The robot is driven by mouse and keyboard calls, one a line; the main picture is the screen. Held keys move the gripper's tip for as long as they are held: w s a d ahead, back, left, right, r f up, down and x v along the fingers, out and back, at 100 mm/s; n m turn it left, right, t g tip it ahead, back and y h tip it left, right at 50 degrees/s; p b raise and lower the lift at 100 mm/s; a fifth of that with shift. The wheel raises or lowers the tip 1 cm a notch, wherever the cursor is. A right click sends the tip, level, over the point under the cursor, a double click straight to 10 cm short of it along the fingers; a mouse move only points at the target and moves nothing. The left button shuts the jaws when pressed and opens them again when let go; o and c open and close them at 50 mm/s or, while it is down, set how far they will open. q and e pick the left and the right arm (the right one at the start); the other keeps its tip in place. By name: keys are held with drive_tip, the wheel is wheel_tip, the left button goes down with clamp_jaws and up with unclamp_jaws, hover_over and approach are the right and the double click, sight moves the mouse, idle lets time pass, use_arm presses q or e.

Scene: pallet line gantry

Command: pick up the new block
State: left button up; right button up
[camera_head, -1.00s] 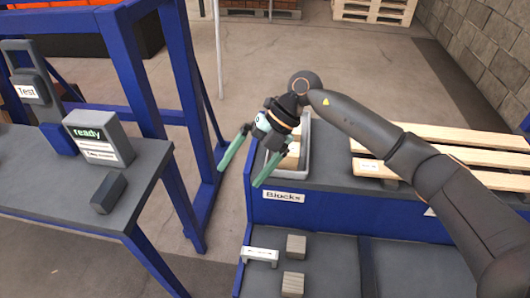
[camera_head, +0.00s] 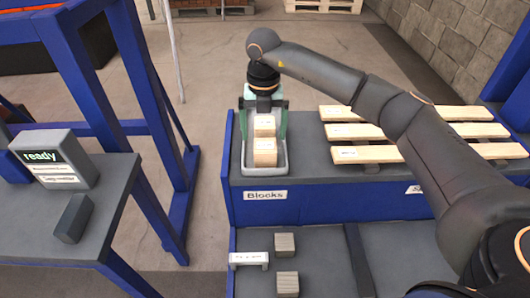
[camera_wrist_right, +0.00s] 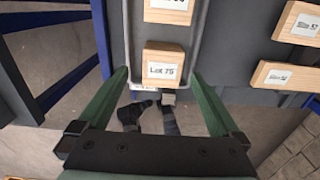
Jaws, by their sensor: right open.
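Two light wooden blocks lie in a grey tray (camera_head: 282,166) on the bench: a farther block (camera_head: 264,126) and a nearer block (camera_head: 264,153). In the right wrist view a block labelled "Lot 75" (camera_wrist_right: 163,66) sits low in the tray, with a second block (camera_wrist_right: 170,11) above it in the picture. My right gripper (camera_head: 262,135) is open and empty over the tray. Its green fingers (camera_wrist_right: 160,75) show to the left and right of the "Lot 75" block, with gaps at both sides. I cannot tell the exact height. My left gripper is not in view.
Slatted pale planks (camera_head: 365,154) lie right of the tray. Two greyish blocks, one (camera_head: 285,244) behind the other (camera_head: 287,283), rest on the lower shelf beside a white label holder (camera_head: 248,259). A grey "ready" box (camera_head: 58,160) stands on the left table.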

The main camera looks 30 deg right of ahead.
sight(265, 145)
drive_tip(key=f, duration=0.5)
drive_tip(key=shift+s+f, duration=0.1)
drive_tip(key=shift+s, duration=0.15)
drive_tip(key=c, duration=1.4)
